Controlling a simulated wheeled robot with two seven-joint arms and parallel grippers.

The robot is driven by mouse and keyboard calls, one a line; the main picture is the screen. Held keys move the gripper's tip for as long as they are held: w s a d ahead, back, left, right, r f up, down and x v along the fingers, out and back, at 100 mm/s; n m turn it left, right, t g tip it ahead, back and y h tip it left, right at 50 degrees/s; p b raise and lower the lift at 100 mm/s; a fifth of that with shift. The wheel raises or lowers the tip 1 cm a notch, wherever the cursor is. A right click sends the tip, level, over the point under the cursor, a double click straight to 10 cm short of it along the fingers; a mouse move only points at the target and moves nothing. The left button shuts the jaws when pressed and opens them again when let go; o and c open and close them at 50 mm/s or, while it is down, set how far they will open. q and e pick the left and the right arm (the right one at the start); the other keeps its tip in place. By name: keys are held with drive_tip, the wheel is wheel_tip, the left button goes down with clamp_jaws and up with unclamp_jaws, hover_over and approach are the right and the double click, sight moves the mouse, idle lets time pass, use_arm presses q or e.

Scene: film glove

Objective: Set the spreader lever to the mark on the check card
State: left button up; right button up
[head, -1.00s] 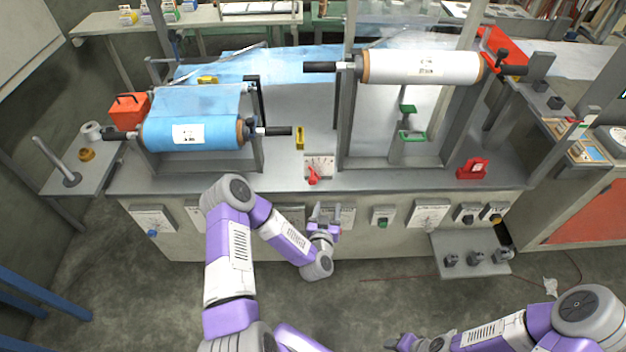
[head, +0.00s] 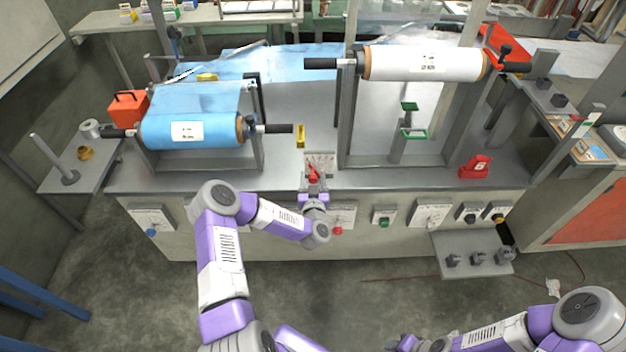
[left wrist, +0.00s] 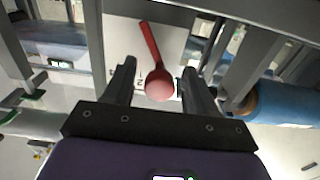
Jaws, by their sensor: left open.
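The red spreader lever (head: 313,175) stands on a pale scale plate (head: 322,158) at the front of the machine top. In the left wrist view the lever (left wrist: 150,45) has a round red knob end, and its arm points up and slightly left over the scale plate (left wrist: 124,42). My left gripper (head: 313,187) is open at the lever, with its two fingers on either side of the knob and gaps visible. A red block with a white 5-like mark (head: 475,167) stands to the right; I cannot tell if it is the check card. My right gripper (head: 405,342) is low at the bottom edge, its fingers unclear.
A blue film roll (head: 190,131) is mounted at the left and a white roll (head: 425,63) at the right. A yellow block (head: 300,136) stands behind the lever. Dials and buttons line the front panel, including a green button (head: 384,222). A grey post (head: 345,120) rises close right of the scale.

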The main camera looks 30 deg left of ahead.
use_arm(q)
drive_tip(key=c, duration=1)
drive_tip(key=shift+c, duration=0.2)
drive_tip(key=shift+d+r+m, duration=0.1)
drive_tip(key=shift+m, duration=0.2)
drive_tip(key=shift+w+d+r+m+p, duration=0.25)
drive_tip(key=shift+m+p, duration=0.35)
drive_tip(key=shift+m, duration=0.2)
drive_tip(key=shift+w+d+m+p, duration=0.25)
drive_tip(key=shift+d+m+p, duration=0.2)
drive_tip(key=shift+m, duration=0.75)
drive_tip(key=m, duration=0.1)
drive_tip(key=d+m, duration=0.1)
drive_tip(key=m, duration=0.1)
drive_tip(key=shift+w+m, duration=0.3)
drive_tip(key=shift+w, duration=0.05)
drive_tip(key=shift+w+d+f+m, duration=0.2)
drive_tip(key=shift+d+m, duration=0.1)
drive_tip(key=shift+m, duration=0.65)
drive_tip(key=shift+w+d+f+m, duration=0.15)
drive_tip(key=shift+d+m, duration=0.1)
drive_tip(key=shift+m, duration=0.7)
